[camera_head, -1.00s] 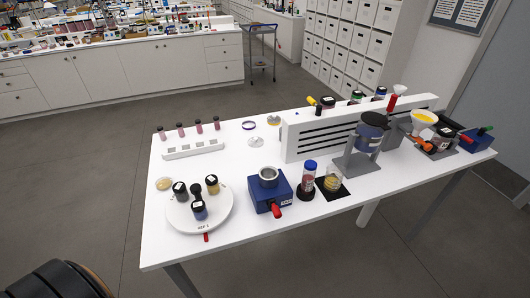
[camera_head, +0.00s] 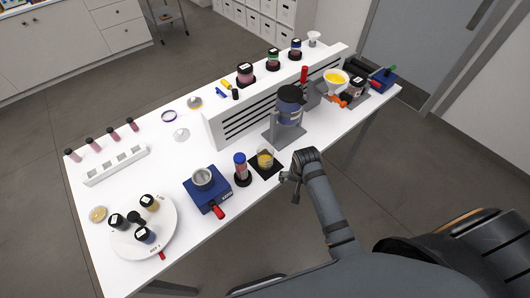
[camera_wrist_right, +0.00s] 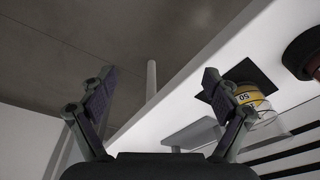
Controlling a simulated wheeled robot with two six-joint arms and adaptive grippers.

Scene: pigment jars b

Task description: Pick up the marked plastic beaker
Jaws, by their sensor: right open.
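The plastic beaker (camera_head: 265,158) is clear with yellow content low inside. It stands upright on a black square mat (camera_head: 277,169) near the table's front edge. In the right wrist view the beaker (camera_wrist_right: 252,97) shows markings, including "50", behind the right finger. My right gripper (camera_head: 291,190) is just off the table's front edge, to the right of the beaker and apart from it. In the right wrist view the gripper (camera_wrist_right: 155,85) is open, with nothing between its fingers. My left gripper is not in view.
A blue-capped jar (camera_head: 240,168) stands close left of the beaker. A blue device with a metal cup (camera_head: 206,190) is farther left. A grey stand with a dark jar (camera_head: 289,105) rises behind the beaker, before a slotted white rack (camera_head: 240,122).

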